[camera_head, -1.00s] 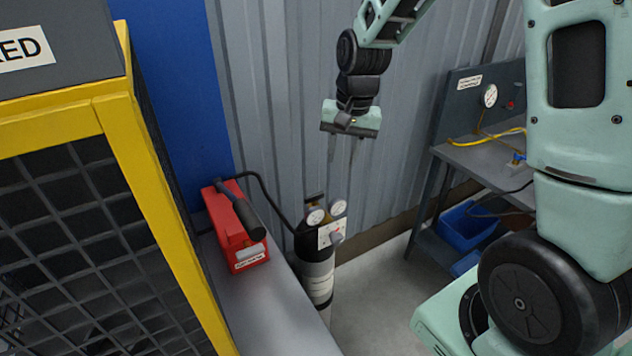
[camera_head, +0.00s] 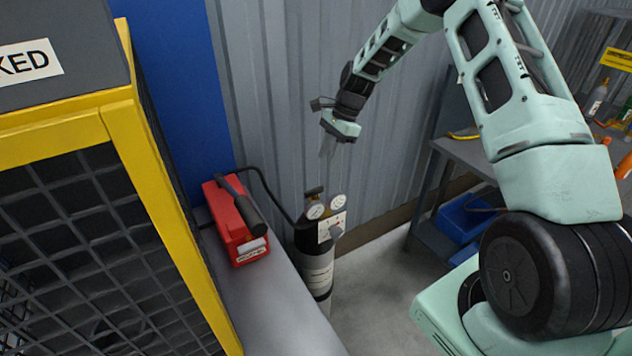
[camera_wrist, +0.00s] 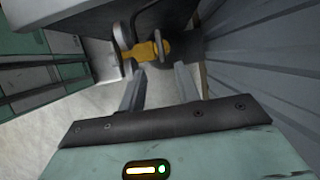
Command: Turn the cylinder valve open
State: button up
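The dark cylinder (camera_head: 318,272) with a pale band stands upright by the grey wall in the head view. Its top carries brass fittings, two round gauges (camera_head: 315,211) and a small dark valve knob (camera_head: 314,190). My gripper (camera_head: 327,152) hangs above the cylinder top, fingers pointing down, with a visible gap to the knob. In the wrist view my gripper (camera_wrist: 159,72) has its fingers apart and nothing between them. A brass fitting (camera_wrist: 150,50) shows just beyond the fingertips, beside an edge-on gauge (camera_wrist: 120,36). The knob cannot be made out clearly in the wrist view.
A red box with a black handle (camera_head: 237,228) sits on a grey bench (camera_head: 290,315) left of the cylinder, with a black hose between them. A yellow-framed mesh cage (camera_head: 165,220) stands at left. A workbench with blue bins (camera_head: 465,218) is at right.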

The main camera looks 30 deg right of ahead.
aim_at(314, 189)
jog(key=p+x, duration=0.3)
jog(key=x, duration=0.7)
jog(key=shift+a+f, duration=0.1)
jog(key=shift+f, duration=0.25)
grip_shut()
